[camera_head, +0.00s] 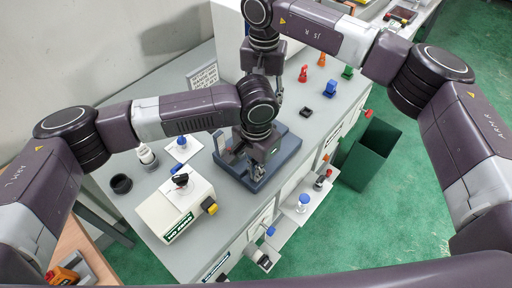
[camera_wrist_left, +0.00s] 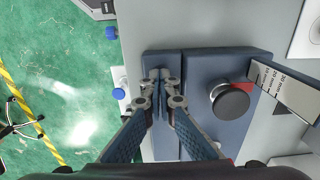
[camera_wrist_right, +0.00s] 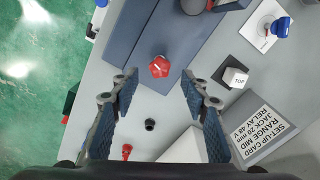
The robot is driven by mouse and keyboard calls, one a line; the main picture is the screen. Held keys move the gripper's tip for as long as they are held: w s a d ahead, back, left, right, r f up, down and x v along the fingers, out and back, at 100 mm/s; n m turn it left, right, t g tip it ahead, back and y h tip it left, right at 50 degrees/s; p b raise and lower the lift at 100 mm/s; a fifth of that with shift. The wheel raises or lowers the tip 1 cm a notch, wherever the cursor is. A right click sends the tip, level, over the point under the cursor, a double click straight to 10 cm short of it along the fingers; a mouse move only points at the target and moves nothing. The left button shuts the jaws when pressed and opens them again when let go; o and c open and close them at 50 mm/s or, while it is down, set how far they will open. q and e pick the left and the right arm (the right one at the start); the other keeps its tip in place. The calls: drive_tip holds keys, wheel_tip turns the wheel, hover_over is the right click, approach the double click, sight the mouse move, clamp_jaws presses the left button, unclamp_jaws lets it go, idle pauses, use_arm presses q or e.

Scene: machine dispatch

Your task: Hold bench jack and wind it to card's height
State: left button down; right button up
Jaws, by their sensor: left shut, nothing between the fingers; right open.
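The blue-grey bench jack (camera_head: 278,158) sits on the bench, partly hidden by my left arm. In the left wrist view its body (camera_wrist_left: 200,135) carries a black knob (camera_wrist_left: 232,103) beside a plate with a millimetre scale (camera_wrist_left: 285,90). My left gripper (camera_wrist_left: 165,78) is shut and empty over the narrower part of the jack; contact is unclear. My right gripper (camera_wrist_right: 158,82) is open, with a red faceted knob (camera_wrist_right: 159,67) at the jack's edge ahead between its fingertips. The set-up card (camera_wrist_right: 262,130) reads "JACK 20 mm"; it stands at the back (camera_head: 204,75).
A white block marked TOP (camera_wrist_right: 236,76) is close to the right gripper's finger. A white box with a black knob (camera_head: 172,212) stands left of the jack. Several coloured pieces, one an orange piece (camera_head: 303,73), stand farther along the bench. A green bin (camera_head: 368,152) is on the floor.

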drive_tip(key=shift+f, duration=2.55)
drive_tip(key=c, duration=1)
